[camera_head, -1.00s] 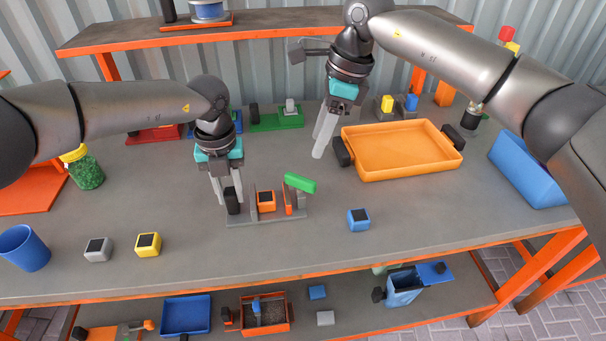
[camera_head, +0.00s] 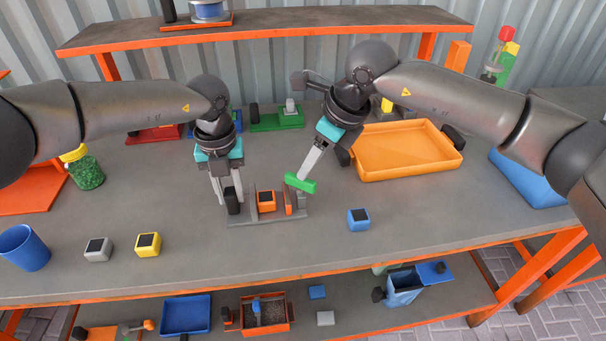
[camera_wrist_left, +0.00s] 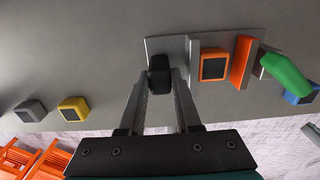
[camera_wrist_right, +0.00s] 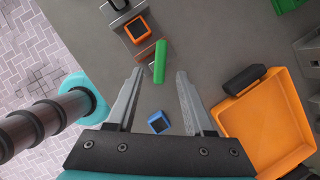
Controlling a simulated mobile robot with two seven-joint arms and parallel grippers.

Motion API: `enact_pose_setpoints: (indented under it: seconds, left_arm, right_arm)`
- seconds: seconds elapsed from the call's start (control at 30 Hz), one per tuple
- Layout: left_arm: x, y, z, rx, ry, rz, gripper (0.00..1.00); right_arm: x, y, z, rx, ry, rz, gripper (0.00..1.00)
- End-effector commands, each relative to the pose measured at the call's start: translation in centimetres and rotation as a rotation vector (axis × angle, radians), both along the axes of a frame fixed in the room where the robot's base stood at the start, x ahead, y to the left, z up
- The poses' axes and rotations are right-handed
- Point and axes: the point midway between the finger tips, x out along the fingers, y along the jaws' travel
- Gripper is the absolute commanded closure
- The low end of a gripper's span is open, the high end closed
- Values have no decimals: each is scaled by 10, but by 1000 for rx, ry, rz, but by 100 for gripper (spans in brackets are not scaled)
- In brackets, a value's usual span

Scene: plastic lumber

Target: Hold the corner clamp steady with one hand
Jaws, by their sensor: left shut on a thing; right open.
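The corner clamp is a grey plate (camera_head: 262,220) with a black knob (camera_head: 232,201) at its left, an orange jaw (camera_head: 288,203) and a green handle (camera_head: 300,183) at its right. An orange block with a dark top (camera_head: 266,200) sits between its grey plate and jaw. My left gripper (camera_wrist_left: 160,78) is shut on the black knob. My right gripper (camera_wrist_right: 157,80) is open; in its wrist view the green handle (camera_wrist_right: 160,62) lies between and beyond the fingertips. In the head view its fingers reach down to the handle; I cannot tell whether they touch it.
A blue block (camera_head: 358,219) lies right of the clamp. Grey (camera_head: 98,249) and yellow (camera_head: 148,244) blocks lie to the left, near a blue cup (camera_head: 24,248). An orange tray (camera_head: 408,174) stands behind right. The bench front between the yellow and blue blocks is clear.

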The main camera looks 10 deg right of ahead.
Motion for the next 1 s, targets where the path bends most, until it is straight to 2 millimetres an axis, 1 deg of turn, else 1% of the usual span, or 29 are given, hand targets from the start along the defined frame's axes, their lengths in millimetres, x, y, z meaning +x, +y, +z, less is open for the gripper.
enact_pose_setpoints:
  seconds: [0.03,0.1,0.2,0.3,0.47,0.7,1.0]
  left_arm:
    - [0,-1,0,-2,0,-1,100]
    - [0,-1,0,-2,0,-1,100]
    - [0,-1,0,-2,0,-1,100]
    - [0,-1,0,-2,0,-1,100]
    - [0,-1,0,-2,0,-1,100]
    - [0,-1,0,-2,0,-1,100]
    - [0,-1,0,-2,0,-1,100]
  right_arm:
    - [2,4,-10,0,4,0,48]
    - [5,7,-22,-1,4,0,48]
    - [9,12,-35,-1,2,-1,48]
    - [11,15,-44,1,1,-1,48]
    - [13,16,-51,-1,0,1,48]
    - [13,17,-51,-1,0,1,48]
    - [13,16,-50,-1,-1,1,81]
